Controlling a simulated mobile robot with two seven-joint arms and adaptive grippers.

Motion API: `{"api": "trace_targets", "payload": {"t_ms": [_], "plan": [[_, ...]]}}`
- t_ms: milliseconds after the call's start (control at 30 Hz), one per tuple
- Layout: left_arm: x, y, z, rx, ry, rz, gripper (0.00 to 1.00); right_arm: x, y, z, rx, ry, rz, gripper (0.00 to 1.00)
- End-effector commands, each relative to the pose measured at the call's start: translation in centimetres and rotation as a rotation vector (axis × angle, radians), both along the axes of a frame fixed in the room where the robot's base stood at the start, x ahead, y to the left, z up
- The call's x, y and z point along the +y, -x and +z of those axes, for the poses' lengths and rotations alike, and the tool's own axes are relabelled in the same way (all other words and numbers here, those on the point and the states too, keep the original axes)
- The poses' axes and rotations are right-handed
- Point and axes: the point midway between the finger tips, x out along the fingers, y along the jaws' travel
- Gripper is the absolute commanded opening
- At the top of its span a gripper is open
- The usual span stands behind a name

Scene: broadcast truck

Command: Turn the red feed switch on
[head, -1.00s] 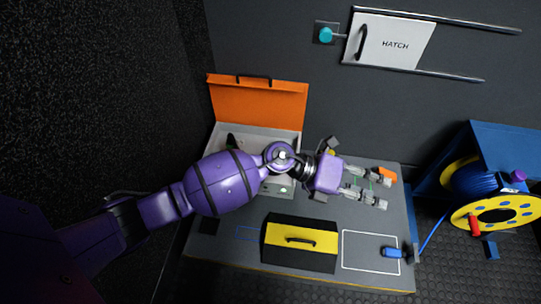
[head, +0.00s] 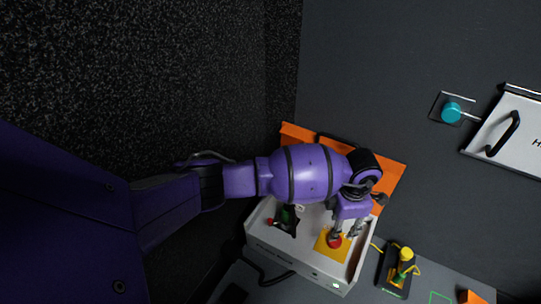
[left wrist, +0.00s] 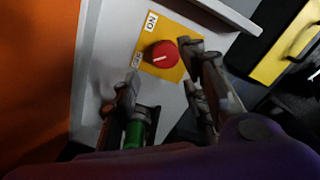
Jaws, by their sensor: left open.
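The red feed switch (head: 335,241) is a round knob on a yellow plate (head: 323,244) inside the open grey case. In the left wrist view the red knob (left wrist: 165,54) has a white pointer mark aimed toward the label (left wrist: 137,60) at its left, which is too small to read surely. The "ON" label (left wrist: 151,20) is above the knob. My left gripper (head: 346,232) is over the switch, pointing down. In the left wrist view its fingers (left wrist: 162,85) are spread and empty, the right one close to the knob. Contact cannot be told. My right gripper is out of view.
A yellow-topped device (head: 403,256) stands right of the case. A hatch (head: 515,130) is on the wall.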

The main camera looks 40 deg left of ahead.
Motion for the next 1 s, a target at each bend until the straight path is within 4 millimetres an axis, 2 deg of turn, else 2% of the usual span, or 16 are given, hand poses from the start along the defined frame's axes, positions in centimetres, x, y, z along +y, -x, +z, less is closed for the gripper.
{"api": "trace_targets", "payload": {"t_ms": [400, 533, 800, 1000], "plan": [[-0.1, 0.0, -6.4, 0.002, 0.002, 0.000, 0.41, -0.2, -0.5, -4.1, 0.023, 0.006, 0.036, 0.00], [-0.1, 0.0, -7.2, 0.001, 0.003, 0.000, 0.41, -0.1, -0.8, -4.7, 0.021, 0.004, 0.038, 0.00], [-0.1, 0.0, -7.2, -0.001, 0.002, 0.000, 0.41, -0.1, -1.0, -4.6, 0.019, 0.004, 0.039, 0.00], [0.0, 0.0, -7.2, -0.001, 0.001, 0.000, 0.14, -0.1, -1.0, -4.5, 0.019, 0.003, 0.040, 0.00]]}}
